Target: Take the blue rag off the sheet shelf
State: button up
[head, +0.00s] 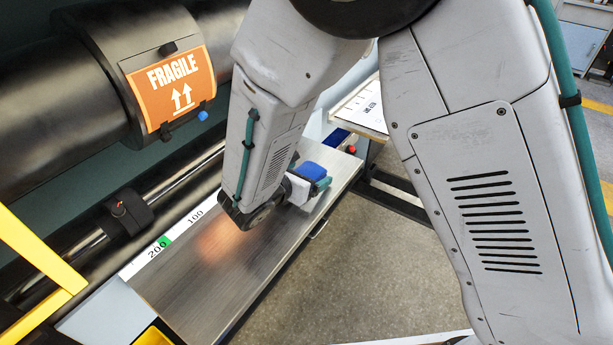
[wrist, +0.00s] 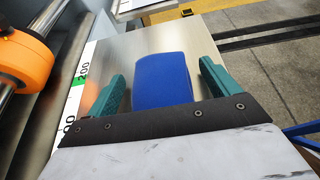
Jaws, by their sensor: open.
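The blue rag (wrist: 162,80) looks like a smooth rounded block. In the wrist view it lies on the brushed-metal sheet shelf (wrist: 200,42), between the two teal fingers of my gripper (wrist: 162,84). The fingers are open, with a gap on each side of the rag; the near end of the rag is hidden by the gripper's dark edge. In the head view the blue rag (head: 310,170) shows beside my gripper at the far part of the shelf (head: 190,290). My arm covers part of the shelf there.
A scale strip (head: 150,254) marked 100 and 200 runs along the shelf's left edge. Grey floor lies open to the right.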

jog(key=shift+w, duration=0.1)
jog(key=shift+c, duration=0.4)
jog(key=c, duration=1)
